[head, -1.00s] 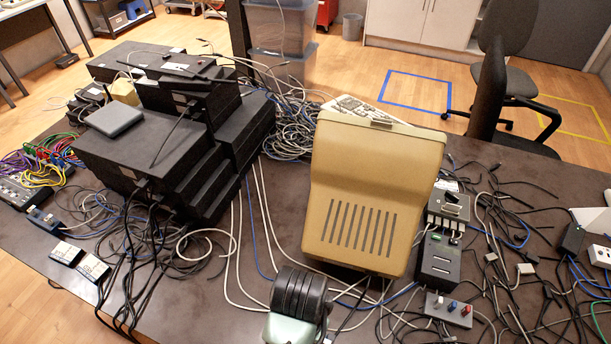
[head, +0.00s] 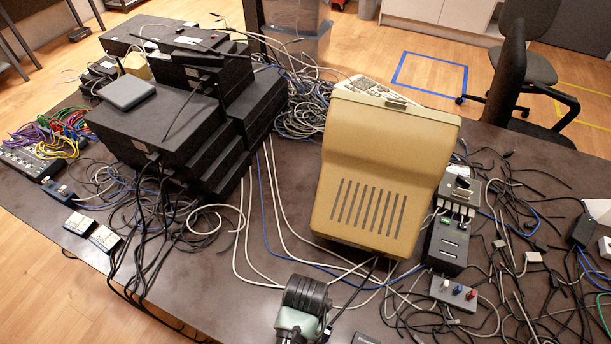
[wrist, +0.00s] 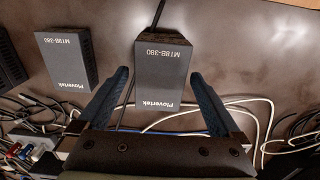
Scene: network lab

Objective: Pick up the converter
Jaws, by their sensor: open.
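My gripper (wrist: 160,76) is open, with a blue finger on either side of the first box; contact or height cannot be told. In the head view my arm's end shows at the bottom centre; the fingers are hidden. A dark edge at the bottom may be one of these boxes.
A tan slotted device (head: 370,205) stands just beyond my arm. A small box with coloured knobs (head: 454,293) and a black box (head: 446,245) stand to the right. Stacked black units (head: 155,125) fill the left. Loose cables cover much of the dark table.

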